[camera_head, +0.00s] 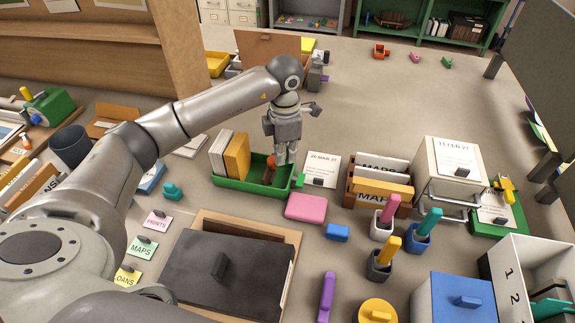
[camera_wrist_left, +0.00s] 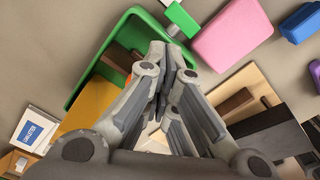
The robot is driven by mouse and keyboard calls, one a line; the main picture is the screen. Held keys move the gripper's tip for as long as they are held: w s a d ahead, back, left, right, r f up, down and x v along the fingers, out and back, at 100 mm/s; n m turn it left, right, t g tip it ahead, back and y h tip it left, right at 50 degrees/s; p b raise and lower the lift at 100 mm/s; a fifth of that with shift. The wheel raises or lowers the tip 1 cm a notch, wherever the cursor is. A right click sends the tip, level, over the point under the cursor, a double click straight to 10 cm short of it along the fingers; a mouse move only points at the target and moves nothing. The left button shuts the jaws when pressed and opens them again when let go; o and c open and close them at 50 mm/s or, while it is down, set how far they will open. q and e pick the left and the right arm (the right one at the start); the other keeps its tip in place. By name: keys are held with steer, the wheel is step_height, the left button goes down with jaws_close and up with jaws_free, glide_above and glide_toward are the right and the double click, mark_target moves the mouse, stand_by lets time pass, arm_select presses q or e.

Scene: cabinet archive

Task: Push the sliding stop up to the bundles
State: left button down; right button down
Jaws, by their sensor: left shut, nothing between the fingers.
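A green tray (camera_head: 225,184) stands on the table, with white and yellow bundles (camera_head: 237,156) upright at its left end. They also show in the wrist view as a yellow bundle (camera_wrist_left: 88,108). A brown sliding stop (camera_head: 268,173) with an orange-brown top stands in the tray, right of the bundles, with a gap between. My left gripper (camera_head: 285,160) is shut and empty, pointing down over the right part of the tray, just right of the stop. Its fingers (camera_wrist_left: 165,78) partly hide the tray in the wrist view; I cannot tell whether they touch the stop.
A pink block (camera_head: 306,207) lies right of the tray's front corner, and a white date card (camera_head: 322,169) lies behind it. A brown box marked MAPS (camera_head: 378,190) stands further right. A black folder (camera_head: 229,270) lies in front. The table behind the tray is mostly clear.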

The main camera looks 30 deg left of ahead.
arm_select(q)
steer(key=shift+s+a+f+b, duration=0.15)
steer(key=shift+s+a, duration=0.1)
steer(key=shift+a, duration=0.45)
steer(key=shift+s+a+b, duration=0.15)
steer(key=shift+s+a, duration=0.05)
steer(key=shift+a, duration=0.45)
steer(key=shift+w+r+p, duration=0.1)
steer(key=shift+r+p, duration=1.45)
steer(key=shift+r, duration=1)
step_height(320, 180, up, 12)
